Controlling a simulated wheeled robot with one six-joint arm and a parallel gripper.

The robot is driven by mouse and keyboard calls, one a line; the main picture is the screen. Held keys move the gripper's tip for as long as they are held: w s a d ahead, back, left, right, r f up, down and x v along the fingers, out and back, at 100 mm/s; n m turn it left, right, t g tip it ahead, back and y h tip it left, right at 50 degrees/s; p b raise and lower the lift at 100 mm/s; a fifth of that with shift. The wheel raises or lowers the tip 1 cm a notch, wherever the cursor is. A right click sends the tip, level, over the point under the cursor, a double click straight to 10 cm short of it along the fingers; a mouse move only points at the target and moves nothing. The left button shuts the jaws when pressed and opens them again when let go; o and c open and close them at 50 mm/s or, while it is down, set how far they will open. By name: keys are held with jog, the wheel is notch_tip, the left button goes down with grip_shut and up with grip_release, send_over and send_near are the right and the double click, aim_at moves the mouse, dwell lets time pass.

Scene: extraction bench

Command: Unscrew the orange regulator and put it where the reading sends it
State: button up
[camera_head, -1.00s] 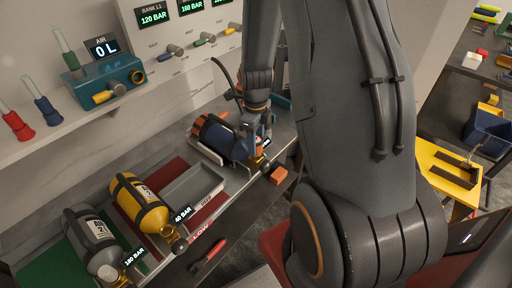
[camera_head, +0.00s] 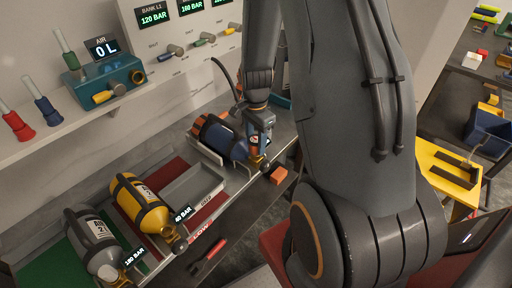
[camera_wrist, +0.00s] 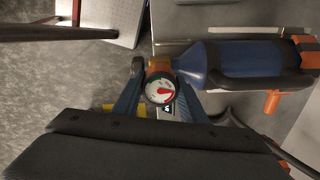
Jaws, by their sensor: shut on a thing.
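The orange regulator (camera_wrist: 158,66) sits at the neck of a blue cylinder (camera_wrist: 235,62), and a round white gauge with a red part (camera_wrist: 159,90) faces the wrist camera. My gripper (camera_wrist: 151,68) is shut on the regulator, one finger on each side. In the head view the blue cylinder (camera_head: 220,137) lies in a cradle on the bench, and my gripper (camera_head: 259,152) is at its neck end. The regulator is mostly hidden there. I cannot tell whether it is still threaded on. The gauge's number is too small to read.
A yellow cylinder (camera_head: 142,204) and a grey cylinder (camera_head: 93,243) lie to the left, with displays of 40 BAR and 180 BAR nearby. A grey tray (camera_head: 192,188) stands between the yellow and blue cylinders.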

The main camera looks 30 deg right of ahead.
jog(key=n, duration=0.8)
jog(key=shift+n, duration=0.3)
jog(key=o, duration=1.2)
jog(key=shift+n, duration=0.3)
